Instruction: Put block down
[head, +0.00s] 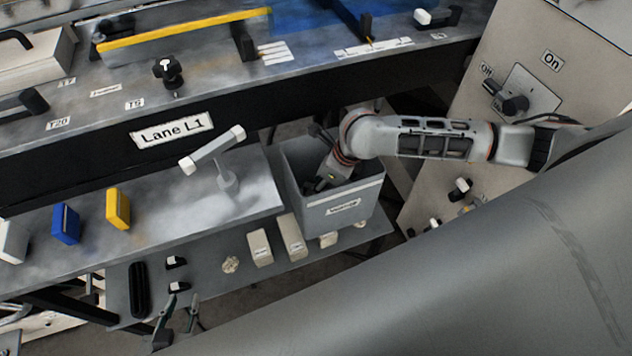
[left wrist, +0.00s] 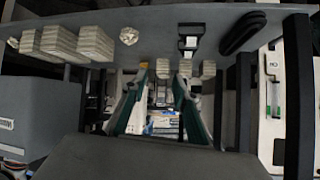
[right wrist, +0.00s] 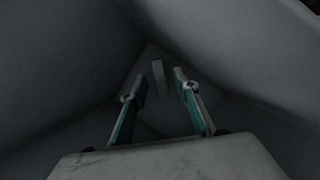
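A small pale block (right wrist: 158,78) lies at the bottom of the grey bin (right wrist: 60,60), near the fingertips of my right gripper (right wrist: 160,88) in the right wrist view. These fingers are apart, and I see a gap on both sides of the block. In the head view my right gripper (head: 325,181) reaches down into the labelled grey bin (head: 345,208); the block is hidden there. My left gripper (head: 180,312) is low at the lower left, beside the lower shelf. Its fingers are open and empty in the left wrist view (left wrist: 160,80).
Several cream blocks (head: 259,248) stand on the lower shelf (head: 215,280). A yellow block (head: 118,208) and a blue block (head: 66,223) stand on the upper shelf (head: 170,205). The Lane L1 beam (head: 90,160) runs behind. A switch panel (head: 535,80) stands right.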

